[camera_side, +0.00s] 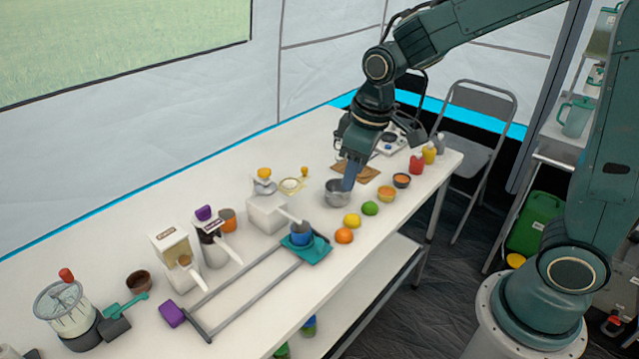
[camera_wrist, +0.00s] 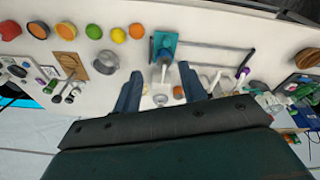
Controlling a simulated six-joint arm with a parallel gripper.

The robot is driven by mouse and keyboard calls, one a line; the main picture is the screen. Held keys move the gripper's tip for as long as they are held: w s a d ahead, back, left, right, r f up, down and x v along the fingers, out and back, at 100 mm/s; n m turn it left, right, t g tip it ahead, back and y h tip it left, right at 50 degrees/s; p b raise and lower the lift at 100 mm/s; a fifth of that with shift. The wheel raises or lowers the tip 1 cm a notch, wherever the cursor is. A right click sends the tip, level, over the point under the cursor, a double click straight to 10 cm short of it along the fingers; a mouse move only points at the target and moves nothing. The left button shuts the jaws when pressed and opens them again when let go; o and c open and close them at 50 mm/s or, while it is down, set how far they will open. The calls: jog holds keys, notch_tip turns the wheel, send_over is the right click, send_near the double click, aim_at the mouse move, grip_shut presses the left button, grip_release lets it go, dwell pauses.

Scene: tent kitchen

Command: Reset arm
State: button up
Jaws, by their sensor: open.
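My gripper (camera_side: 350,176) hangs from the dark green arm above the far half of the white table (camera_side: 375,225). In the side view its fingertips overlap the metal bowl (camera_side: 337,192); I cannot tell the height gap there. In the wrist view my gripper (camera_wrist: 160,92) shows two blue-grey fingers spread apart, with nothing held between them. The bowl (camera_wrist: 105,62) appears left of the fingers in that view, apart from them. A teal block (camera_side: 314,250) with a blue cup (camera_side: 301,235) sits on a rail frame (camera_side: 245,290).
A lime (camera_side: 370,208), lemon (camera_side: 352,220) and orange (camera_side: 344,236) lie near the table's front edge. A blender (camera_side: 68,308), a coffee bag (camera_side: 171,249) and a white box (camera_side: 266,214) stand on the table. A folding chair (camera_side: 478,125) stands beyond the far end.

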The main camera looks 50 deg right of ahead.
jog(key=s+d+r+m+t, duration=0.1)
jog(key=s+r, duration=0.3)
jog(key=s, duration=0.5)
jog(key=s+d+r+m+t, duration=0.1)
jog(key=s+r+m+t, duration=0.1)
jog(key=s+r, duration=0.3)
jog(key=s, duration=0.3)
jog(key=shift+s+d+m, duration=0.3)
jog(key=shift+s, duration=0.1)
